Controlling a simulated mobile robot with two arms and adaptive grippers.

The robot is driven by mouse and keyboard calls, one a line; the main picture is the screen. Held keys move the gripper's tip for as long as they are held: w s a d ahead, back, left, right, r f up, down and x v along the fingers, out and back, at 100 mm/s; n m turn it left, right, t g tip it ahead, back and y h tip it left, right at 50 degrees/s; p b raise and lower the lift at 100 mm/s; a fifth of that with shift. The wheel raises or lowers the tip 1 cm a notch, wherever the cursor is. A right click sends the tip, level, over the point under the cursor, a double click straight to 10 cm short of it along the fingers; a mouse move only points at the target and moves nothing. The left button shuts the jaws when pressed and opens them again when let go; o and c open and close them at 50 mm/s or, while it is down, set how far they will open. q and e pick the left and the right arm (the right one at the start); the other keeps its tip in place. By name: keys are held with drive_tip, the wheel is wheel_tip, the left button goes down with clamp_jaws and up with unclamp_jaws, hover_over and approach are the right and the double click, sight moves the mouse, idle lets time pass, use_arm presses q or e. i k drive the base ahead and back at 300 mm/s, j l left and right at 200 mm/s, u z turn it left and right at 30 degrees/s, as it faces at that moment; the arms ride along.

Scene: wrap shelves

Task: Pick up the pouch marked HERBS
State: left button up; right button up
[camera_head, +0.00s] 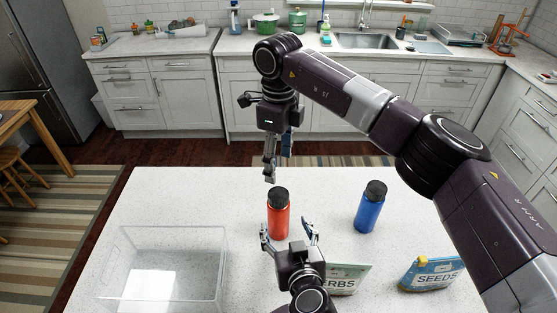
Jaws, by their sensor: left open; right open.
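The pouch marked HERBS (350,280) stands on the white counter, pale with a green top edge. Its left part is hidden behind my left gripper, so only "ERBS" shows. My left gripper (288,232) is open at the bottom middle, just left of the pouch in the picture, with its fingers on either side of the lower part of a red bottle (278,216). I cannot tell whether they touch the bottle. My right gripper (271,180) is open and points down above the red bottle's black cap, with nothing in it.
A blue bottle (370,209) stands right of the red one. A blue pouch marked SEEDS (432,274) stands at the right. A clear open bin (117,252) sits at the left. The counter (205,190) is bare behind the bin.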

sight(342, 278)
drive_tip(key=k+j, duration=0.3)
drive_tip(key=k, duration=0.15)
drive_tip(key=k+j, duration=0.3)
drive_tip(key=k, duration=0.15)
drive_tip(key=k+j, duration=0.25)
drive_tip(key=k, duration=0.25)
drive_tip(key=k+j, duration=0.3)
drive_tip(key=k, duration=0.15)
